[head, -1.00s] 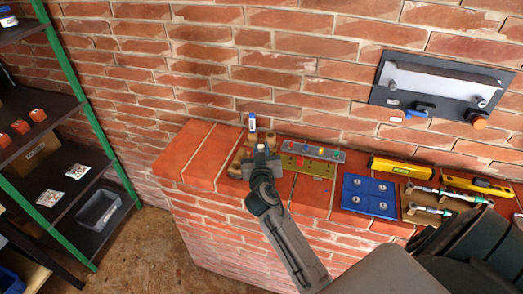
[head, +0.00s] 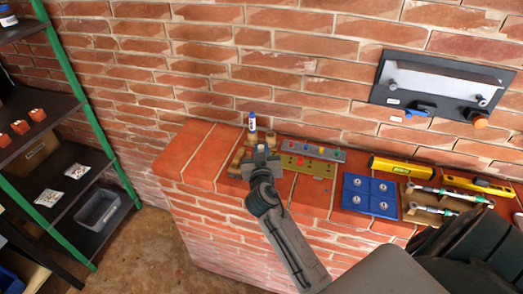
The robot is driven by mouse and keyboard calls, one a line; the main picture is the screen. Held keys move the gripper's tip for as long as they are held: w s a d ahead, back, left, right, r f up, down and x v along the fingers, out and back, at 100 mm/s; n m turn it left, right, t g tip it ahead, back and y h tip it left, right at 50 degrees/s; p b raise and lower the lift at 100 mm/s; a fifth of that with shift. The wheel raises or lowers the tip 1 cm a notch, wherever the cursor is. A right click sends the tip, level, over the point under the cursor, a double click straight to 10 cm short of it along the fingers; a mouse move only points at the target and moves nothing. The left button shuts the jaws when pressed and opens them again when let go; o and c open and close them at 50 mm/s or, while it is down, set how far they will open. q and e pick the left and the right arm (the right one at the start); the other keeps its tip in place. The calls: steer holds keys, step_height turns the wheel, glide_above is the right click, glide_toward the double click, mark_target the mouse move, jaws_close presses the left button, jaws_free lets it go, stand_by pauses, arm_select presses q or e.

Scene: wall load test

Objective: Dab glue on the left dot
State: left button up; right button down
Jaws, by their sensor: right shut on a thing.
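A white glue bottle with a blue band (head: 252,122) stands upright above the left part of the brick ledge. My right gripper (head: 260,152) is at the bottle's lower end and is shut on it; the fingers hide the bottom of the bottle. Whether the bottle touches the wooden holder behind is hidden. I cannot make out a marked left dot on the brick wall (head: 220,70). My left gripper is not in view.
On the brick ledge (head: 190,150) are a wooden holder (head: 237,160), a grey strip with coloured knobs (head: 310,147), an olive plate (head: 307,167), a blue tray (head: 369,187) and yellow levels (head: 403,168). A dark wall bracket (head: 440,82) hangs at right. A shelf rack (head: 85,120) stands at left.

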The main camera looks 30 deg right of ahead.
steer(key=shift+f+b, duration=0.3)
steer(key=shift+b, duration=0.05)
stand_by(0.3)
steer(key=shift+r, duration=0.1)
steer(key=shift+r+p, duration=1.95)
steer(key=shift+r, duration=1)
